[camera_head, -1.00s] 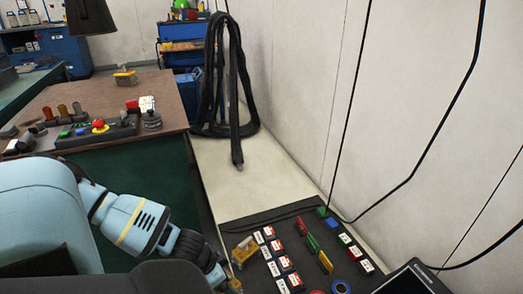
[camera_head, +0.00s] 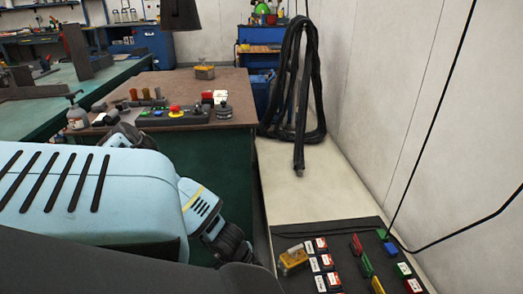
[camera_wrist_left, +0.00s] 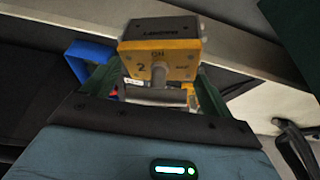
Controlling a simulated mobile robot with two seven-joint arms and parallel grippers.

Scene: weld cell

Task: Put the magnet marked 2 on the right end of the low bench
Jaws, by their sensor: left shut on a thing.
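The magnet marked 2 (camera_wrist_left: 160,62) is a yellow block with a grey top part, seen close up in the left wrist view with "2" and "ON" on its face. My left gripper (camera_wrist_left: 155,94) is shut on it. In the head view my left arm reaches down from the left, and its gripper and the held magnet are hidden behind my own arm. A brown-topped bench (camera_head: 232,88) with a green side stands ahead; I cannot tell whether it is the low bench. My right gripper is not in view.
Another yellow block (camera_head: 204,71) sits on the brown top, behind a control box (camera_head: 183,117) with a red button. A dark surface (camera_head: 345,229) at lower right holds a yellow piece (camera_head: 293,261) and several labelled blocks. A black hose (camera_head: 297,90) hangs near the wall.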

